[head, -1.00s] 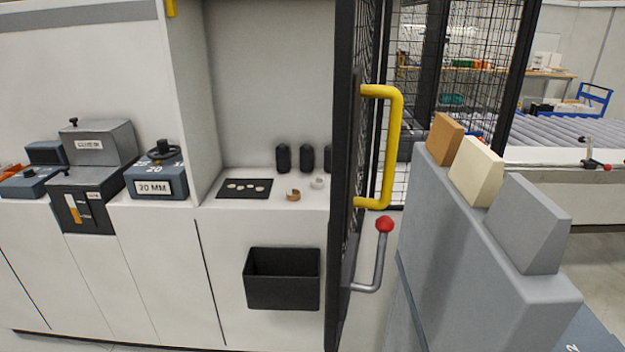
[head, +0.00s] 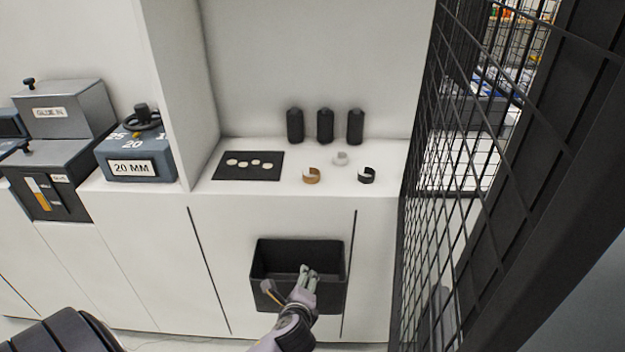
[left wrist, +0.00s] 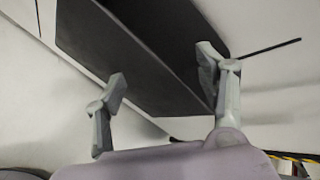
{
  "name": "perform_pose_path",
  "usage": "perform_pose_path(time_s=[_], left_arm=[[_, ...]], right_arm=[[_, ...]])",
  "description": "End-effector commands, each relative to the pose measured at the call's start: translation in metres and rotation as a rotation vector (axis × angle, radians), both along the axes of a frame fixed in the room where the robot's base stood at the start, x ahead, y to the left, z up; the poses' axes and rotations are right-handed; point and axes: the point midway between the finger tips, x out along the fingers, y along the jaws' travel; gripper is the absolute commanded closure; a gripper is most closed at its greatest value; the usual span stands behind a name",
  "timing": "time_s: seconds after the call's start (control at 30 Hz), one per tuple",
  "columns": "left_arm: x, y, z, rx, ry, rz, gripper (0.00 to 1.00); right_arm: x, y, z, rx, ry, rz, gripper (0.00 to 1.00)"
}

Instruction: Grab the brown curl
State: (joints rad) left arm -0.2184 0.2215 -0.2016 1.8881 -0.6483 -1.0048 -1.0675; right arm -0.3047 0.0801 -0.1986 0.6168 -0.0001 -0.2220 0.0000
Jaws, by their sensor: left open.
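The brown curl (head: 311,175) lies on the white shelf (head: 225,191), near its front edge. A white curl (head: 340,158) lies behind it to the right, and a black curl (head: 366,175) lies to its right. My left gripper (head: 290,281) is in front of the black bin below the shelf, lower than the brown curl and apart from it. Its fingers (left wrist: 165,95) are spread and empty in the left wrist view, with the bin beyond them. The curls do not show in the left wrist view. My right gripper is not in view.
The black bin (head: 258,290) hangs on the cabinet front under the shelf. A black mat (head: 228,172) with several pale discs lies left of the curls. Three black bottles (head: 325,127) stand behind. A mesh door (head: 430,190) bounds the right side.

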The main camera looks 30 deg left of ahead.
Motion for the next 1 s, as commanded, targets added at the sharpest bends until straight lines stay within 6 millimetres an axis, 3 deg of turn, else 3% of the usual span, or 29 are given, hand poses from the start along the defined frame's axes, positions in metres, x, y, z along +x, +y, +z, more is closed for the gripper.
perform_pose_path(time_s=[0.2, 0.3, 0.43, 0.67, 1.0], left_arm=[[0.052, 0.020, 0.078, 0.528, 0.000, -0.202, 0.35], [0.070, 0.024, 0.115, 0.773, 0.022, -0.260, 0.35], [0.083, 0.026, 0.149, 1.013, 0.057, -0.295, 0.35], [0.105, 0.037, 0.166, 1.130, 0.082, -0.303, 0.35], [0.166, 0.075, 0.166, 1.123, 0.081, -0.303, 0.35]], right_arm=[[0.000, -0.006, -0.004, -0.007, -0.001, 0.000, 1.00], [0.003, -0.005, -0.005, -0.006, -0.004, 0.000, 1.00], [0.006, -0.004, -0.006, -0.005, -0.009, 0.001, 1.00], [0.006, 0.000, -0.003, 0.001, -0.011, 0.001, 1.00], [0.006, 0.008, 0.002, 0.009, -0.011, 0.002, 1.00]])
